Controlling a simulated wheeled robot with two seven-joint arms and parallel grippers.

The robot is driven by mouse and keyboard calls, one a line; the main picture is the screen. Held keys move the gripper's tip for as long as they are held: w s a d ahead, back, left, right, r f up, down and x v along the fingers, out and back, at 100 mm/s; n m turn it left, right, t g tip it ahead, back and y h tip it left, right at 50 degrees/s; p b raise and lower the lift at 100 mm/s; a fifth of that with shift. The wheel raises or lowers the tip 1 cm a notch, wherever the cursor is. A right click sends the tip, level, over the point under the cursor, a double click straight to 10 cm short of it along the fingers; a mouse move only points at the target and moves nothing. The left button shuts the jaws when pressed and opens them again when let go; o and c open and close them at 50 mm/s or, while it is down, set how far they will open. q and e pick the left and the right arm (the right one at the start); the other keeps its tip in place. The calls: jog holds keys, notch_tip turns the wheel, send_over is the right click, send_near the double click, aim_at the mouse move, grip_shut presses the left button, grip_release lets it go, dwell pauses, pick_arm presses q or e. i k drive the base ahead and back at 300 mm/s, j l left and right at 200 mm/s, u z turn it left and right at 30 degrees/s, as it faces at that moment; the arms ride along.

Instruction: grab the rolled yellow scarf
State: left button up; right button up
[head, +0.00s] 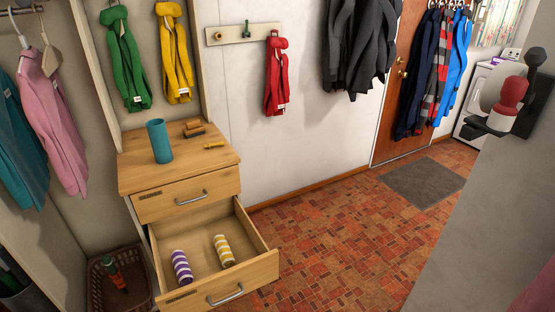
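A rolled yellow scarf (224,251) with white stripes lies in the open lower drawer (262,268) of a wooden dresser, towards the right of the drawer. A rolled purple and white striped scarf (182,267) lies to its left in the same drawer, with a gap between the two. Both rolls are fully in view from above. Neither of my grippers shows in the head view.
The dresser top (185,168) holds a teal cylinder (159,141) and small brown items. The upper drawer (186,197) is shut. A wicker basket (103,290) stands left of the dresser.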

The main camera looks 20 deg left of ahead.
aim_at(227, 258)
jog(key=u, duration=1.15)
